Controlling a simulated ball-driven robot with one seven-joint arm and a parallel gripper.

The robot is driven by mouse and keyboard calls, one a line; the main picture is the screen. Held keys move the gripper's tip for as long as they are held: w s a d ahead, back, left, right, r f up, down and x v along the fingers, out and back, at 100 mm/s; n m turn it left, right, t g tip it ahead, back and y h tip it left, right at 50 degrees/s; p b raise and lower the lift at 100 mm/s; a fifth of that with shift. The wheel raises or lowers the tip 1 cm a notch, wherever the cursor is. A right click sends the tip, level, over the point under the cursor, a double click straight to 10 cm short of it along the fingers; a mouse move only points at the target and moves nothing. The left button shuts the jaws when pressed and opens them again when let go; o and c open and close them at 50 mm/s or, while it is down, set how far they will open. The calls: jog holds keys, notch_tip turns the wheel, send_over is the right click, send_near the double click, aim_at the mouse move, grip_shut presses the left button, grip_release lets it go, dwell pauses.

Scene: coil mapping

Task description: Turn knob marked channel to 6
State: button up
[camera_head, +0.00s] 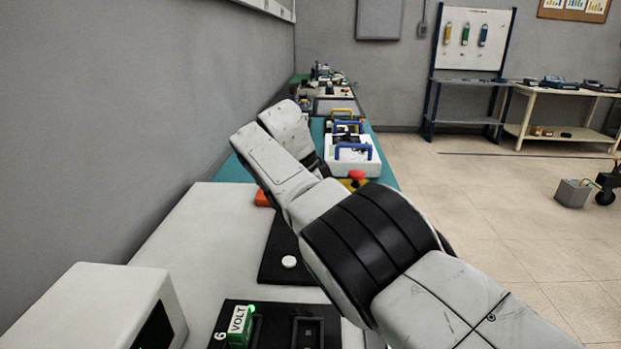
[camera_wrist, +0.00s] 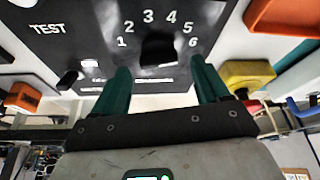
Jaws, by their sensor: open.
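In the wrist view a black knob (camera_wrist: 157,48) sits on a dark panel (camera_wrist: 85,35) with the numbers 1 to 6 in an arc around it. The 1 is at its left and the 6 at its right. I cannot tell which number the knob points to. Small lettering below it is too blurred and partly covered to read. My gripper (camera_wrist: 160,68) is open, its two green fingers spread to either side of the knob, with no visible contact. In the head view my arm hides the gripper and knob; part of a dark panel (camera_head: 280,240) shows.
The wrist view shows the word TEST and a small light-tipped switch (camera_wrist: 94,80) at left, a yellow block (camera_wrist: 246,74) and an orange piece (camera_wrist: 284,18) at right. The head view shows a green VOLT switch (camera_head: 240,327), a white button (camera_head: 289,262) and a red-topped button (camera_head: 356,175).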

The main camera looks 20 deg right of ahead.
jog(key=p+v, duration=0.7)
jog(key=v, duration=0.2)
jog(key=shift+r+p, duration=0.3)
jog(key=shift+p, duration=0.05)
jog(key=shift+a, duration=0.1)
dwell(0.3)
